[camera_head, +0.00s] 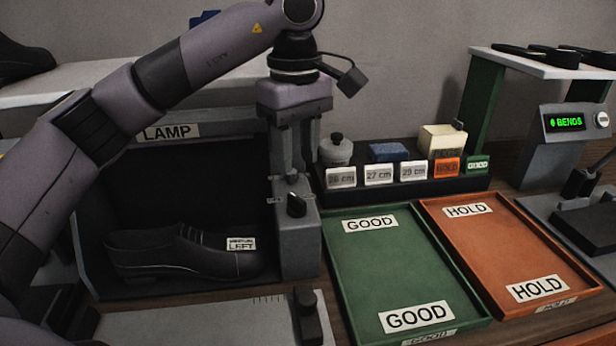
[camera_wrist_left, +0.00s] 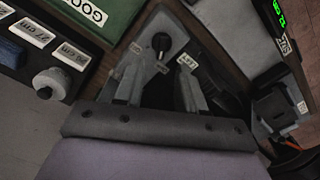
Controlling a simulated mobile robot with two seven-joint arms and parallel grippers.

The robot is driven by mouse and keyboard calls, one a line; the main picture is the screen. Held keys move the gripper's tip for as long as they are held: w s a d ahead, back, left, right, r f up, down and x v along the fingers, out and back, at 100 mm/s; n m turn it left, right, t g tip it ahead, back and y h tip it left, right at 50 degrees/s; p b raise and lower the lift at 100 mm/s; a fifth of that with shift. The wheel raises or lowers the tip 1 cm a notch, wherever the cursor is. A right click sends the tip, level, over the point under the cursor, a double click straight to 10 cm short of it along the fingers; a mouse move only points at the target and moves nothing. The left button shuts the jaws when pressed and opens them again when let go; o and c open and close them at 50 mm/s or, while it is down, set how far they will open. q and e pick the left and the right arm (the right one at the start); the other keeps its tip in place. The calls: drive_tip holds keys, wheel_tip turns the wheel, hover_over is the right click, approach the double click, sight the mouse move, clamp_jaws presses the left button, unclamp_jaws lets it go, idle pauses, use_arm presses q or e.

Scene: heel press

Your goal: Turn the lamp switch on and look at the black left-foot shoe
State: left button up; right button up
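The black shoe (camera_head: 180,254) lies in the dark lamp booth (camera_head: 95,240), toe to the right, with a label reading LEFT on it. The LAMP sign (camera_head: 170,132) is on the booth's top edge, and the inside looks unlit. The lamp switch, a black knob (camera_head: 296,204), sits on a grey housing (camera_head: 300,245) at the booth's right side. It also shows in the left wrist view (camera_wrist_left: 161,42). My left gripper (camera_head: 297,178) points down just above the knob. Its fingers are apart with nothing between them, also in the wrist view (camera_wrist_left: 160,78). My right gripper is not in view.
A green GOOD tray (camera_head: 390,270) and an orange HOLD tray (camera_head: 510,250) are empty, right of the switch. Behind them a rack (camera_head: 400,190) holds size labels and small items. A green-legged stand (camera_head: 485,100) and a display reading 0 BENDS (camera_head: 565,122) are at right.

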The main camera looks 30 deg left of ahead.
sight(297, 198)
use_arm(q)
drive_tip(key=shift+s+f, duration=0.2)
drive_tip(key=shift+f, duration=3.3)
clamp_jaws()
